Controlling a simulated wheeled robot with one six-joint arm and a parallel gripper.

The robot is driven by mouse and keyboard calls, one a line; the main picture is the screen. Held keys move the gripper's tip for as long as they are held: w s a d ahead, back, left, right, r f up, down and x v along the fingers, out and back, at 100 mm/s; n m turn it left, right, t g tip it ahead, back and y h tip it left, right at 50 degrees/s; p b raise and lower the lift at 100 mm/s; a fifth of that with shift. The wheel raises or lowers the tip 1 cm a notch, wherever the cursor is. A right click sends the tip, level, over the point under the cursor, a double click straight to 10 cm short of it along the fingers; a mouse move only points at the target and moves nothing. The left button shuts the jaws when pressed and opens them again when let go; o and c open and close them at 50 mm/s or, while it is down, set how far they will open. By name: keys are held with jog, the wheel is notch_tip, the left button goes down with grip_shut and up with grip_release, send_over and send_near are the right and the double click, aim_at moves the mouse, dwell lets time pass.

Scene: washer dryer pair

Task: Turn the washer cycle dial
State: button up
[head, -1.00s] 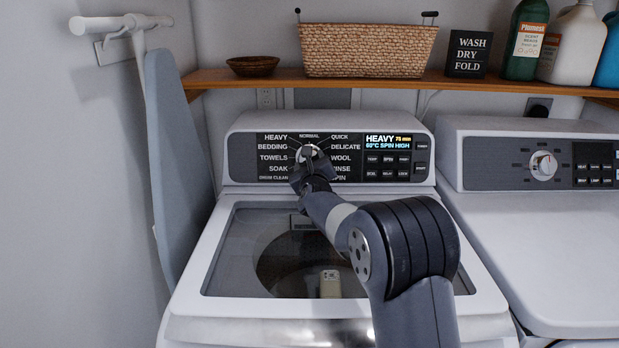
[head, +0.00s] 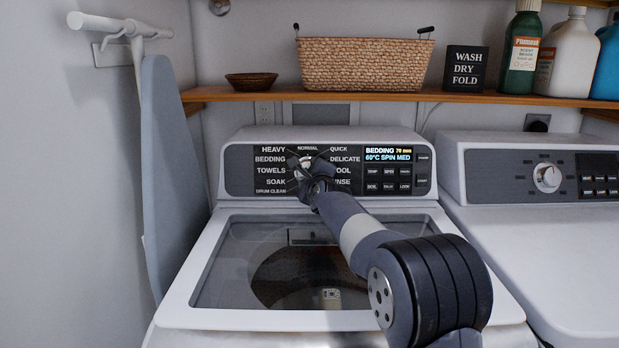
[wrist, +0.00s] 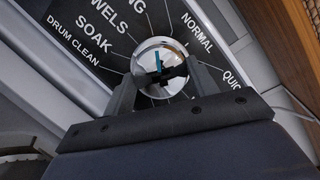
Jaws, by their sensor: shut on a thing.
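The washer (head: 190,282) stands in the middle of the head view, with its dark control panel (head: 240,172) at the back. The cycle dial (head: 306,160) is partly hidden behind my gripper (head: 303,167) in the head view. In the wrist view the dial (wrist: 156,52) is a round chrome knob with a blue-green mark, between the two dark fingers of my gripper (wrist: 158,80). My gripper is shut on the dial. The washer display (head: 388,154) reads BEDDING, 70 min, 60°C SPIN MED.
The dryer (head: 545,255) with its own dial (head: 547,178) stands at the right. An ironing board (head: 170,170) leans at the left. A wooden shelf (head: 460,97) above holds a wicker basket (head: 365,64), a bowl, a sign and bottles. The washer lid (head: 222,275) is closed.

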jog(key=shift+n, duration=0.7)
dwell(0.4)
jog(key=o, duration=1)
jog(key=b+v, duration=0.3)
jog(key=v, duration=0.7)
jog(key=shift+s+d+r+b, duration=0.15)
jog(key=shift+s+d+b, duration=0.1)
jog(key=shift+s+b, duration=0.15)
jog(key=shift+w, duration=0.1)
jog(key=shift+p+x, duration=1.7)
jog(key=shift+x, duration=3.7)
jog(key=shift+a, duration=0.1)
